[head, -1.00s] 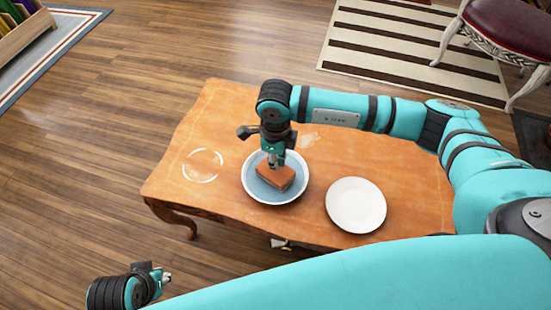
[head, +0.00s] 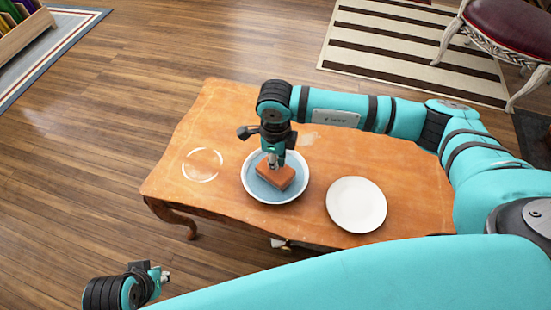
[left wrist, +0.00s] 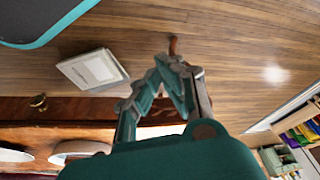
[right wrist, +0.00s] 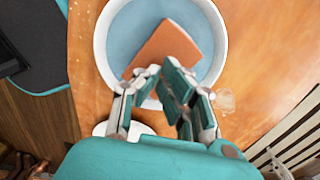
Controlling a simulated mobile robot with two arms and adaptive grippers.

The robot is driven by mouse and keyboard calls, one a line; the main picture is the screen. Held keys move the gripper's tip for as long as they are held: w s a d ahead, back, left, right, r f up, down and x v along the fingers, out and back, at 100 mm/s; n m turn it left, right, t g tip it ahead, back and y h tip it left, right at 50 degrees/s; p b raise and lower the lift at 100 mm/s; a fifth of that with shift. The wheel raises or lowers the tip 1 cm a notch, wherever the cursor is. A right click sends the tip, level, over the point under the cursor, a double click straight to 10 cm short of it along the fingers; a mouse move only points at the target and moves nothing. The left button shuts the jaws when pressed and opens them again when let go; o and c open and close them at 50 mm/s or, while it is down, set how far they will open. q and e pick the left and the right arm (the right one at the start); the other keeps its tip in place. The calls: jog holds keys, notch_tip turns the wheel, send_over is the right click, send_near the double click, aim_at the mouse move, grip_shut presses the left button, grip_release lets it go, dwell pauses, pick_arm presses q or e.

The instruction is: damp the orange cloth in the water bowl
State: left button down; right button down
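The orange cloth (head: 275,181) looks like a folded, block-like pad and lies tilted inside the water bowl (head: 248,190), a white-rimmed bowl with blue water. My right gripper (head: 273,163) points down over the bowl, with its fingertips at the cloth. In the right wrist view the fingers (right wrist: 161,72) close around the near edge of the cloth (right wrist: 170,45), over the blue water in the bowl (right wrist: 101,45). The fingers hide part of that edge. My left gripper (head: 165,276) is empty and shut, away from the table at the lower left; its tips meet in the left wrist view (left wrist: 170,64).
A white plate (head: 356,205) lies on the wooden table (head: 220,120), right of the bowl. A pale ring mark (head: 202,165) is on the tabletop left of the bowl. A striped rug (head: 410,50) and a chair (head: 510,30) are behind. A pale, flat box-like object (left wrist: 93,68) lies on the floor.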

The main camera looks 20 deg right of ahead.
pick_arm(q)
jog(key=shift+s+r, duration=0.25)
jog(key=shift+s, duration=0.15)
pick_arm(e)
jog(key=shift+f, duration=0.35)
pick_arm(q)
jog(key=shift+s+a+r+b, duration=0.1)
jog(key=shift+r+b, duration=0.25)
jog(key=shift+b, duration=0.05)
pick_arm(e)
jog(key=shift+f, duration=0.2)
pick_arm(q)
jog(key=shift+a+r, duration=0.1)
jog(key=shift+r, duration=0.15)
pick_arm(e)
jog(key=shift+f, duration=0.2)
pick_arm(q)
jog(key=shift+r, duration=0.1)
pick_arm(e)
jog(key=shift+f, duration=0.1)
pick_arm(q)
jog(key=shift+r, duration=0.2)
jog(key=shift+f, duration=0.1)
